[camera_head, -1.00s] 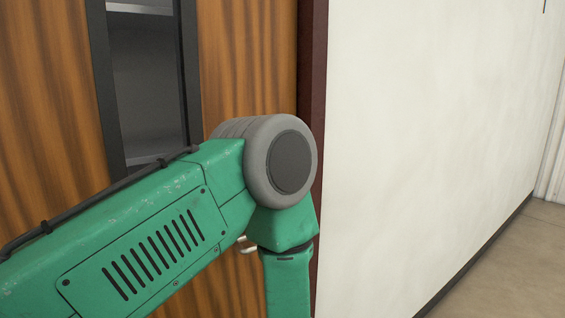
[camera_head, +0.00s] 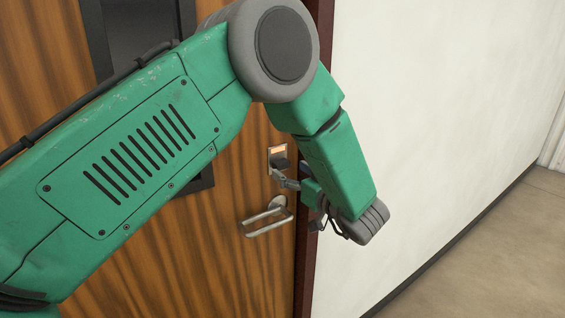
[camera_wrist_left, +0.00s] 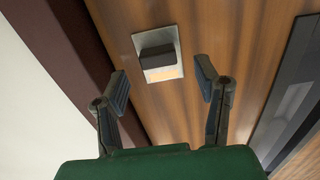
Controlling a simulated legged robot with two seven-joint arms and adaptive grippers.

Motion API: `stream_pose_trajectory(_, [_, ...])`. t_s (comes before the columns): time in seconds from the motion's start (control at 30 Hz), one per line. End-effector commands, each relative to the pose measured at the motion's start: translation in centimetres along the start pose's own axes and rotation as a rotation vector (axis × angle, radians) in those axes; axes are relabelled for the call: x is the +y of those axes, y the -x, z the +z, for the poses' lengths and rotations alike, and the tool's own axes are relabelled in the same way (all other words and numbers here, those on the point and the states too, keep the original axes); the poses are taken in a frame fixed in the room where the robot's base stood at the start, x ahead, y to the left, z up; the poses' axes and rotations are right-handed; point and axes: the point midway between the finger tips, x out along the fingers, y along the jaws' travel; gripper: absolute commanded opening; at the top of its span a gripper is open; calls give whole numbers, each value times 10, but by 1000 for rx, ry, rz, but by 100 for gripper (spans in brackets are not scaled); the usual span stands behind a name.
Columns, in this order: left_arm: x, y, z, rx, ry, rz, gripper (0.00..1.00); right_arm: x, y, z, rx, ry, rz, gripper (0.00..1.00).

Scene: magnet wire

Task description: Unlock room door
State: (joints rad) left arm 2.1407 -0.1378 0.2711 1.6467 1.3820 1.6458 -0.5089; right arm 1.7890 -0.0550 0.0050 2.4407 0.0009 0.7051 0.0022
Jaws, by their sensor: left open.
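The wooden room door (camera_head: 150,265) stands shut in its dark frame. A lock plate (camera_head: 278,153) with a dark knob and a small lit orange strip is on the door near its right edge. A silver lever handle (camera_head: 266,216) is below it. My left gripper (camera_head: 283,172) is close to the lock, partly hidden by its own arm. In the left wrist view, the open fingers of my left gripper (camera_wrist_left: 163,88) are spread to either side of the lock plate's lower part, with the dark knob (camera_wrist_left: 157,57) beyond them, apart from both. My right gripper is not seen.
A dark-framed window (camera_head: 140,30) is in the door, partly behind my left arm. A dark red door frame (camera_head: 305,265) borders a white wall (camera_head: 450,110) on the right. Bare floor (camera_head: 470,250) shows at the lower right.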

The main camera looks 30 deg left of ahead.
Motion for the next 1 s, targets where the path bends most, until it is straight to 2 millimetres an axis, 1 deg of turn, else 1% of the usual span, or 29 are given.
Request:
stream_pose_trajectory(0.03, [0, -10, 0, -1, 0, -3, 57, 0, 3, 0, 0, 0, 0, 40])
stream_pose_trajectory(0.1, [0, -21, 0, -1, -2, -1, 57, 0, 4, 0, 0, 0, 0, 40])
stream_pose_trajectory(0.2, [0, -33, 0, -1, -1, -1, 57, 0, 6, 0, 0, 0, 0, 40])
stream_pose_trajectory(0.3, [0, -41, 0, -1, 0, 0, 57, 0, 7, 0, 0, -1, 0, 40])
stream_pose_trajectory(0.4, [0, -45, 0, 0, 0, 1, 57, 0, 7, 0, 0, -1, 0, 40])
stream_pose_trajectory(0.63, [0, -46, 1, -1, -1, 1, 57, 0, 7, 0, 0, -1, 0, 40])
stream_pose_trajectory(0.67, [0, -46, 1, -1, -1, 1, 53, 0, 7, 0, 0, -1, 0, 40])
stream_pose_trajectory(0.7, [0, -45, 1, -1, -1, 1, 39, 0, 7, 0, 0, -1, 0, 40])
stream_pose_trajectory(0.8, [0, -45, 1, -1, -1, 1, 7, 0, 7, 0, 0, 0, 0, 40])
stream_pose_trajectory(1.0, [0, -45, 1, -1, 3, 2, 8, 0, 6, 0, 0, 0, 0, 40])
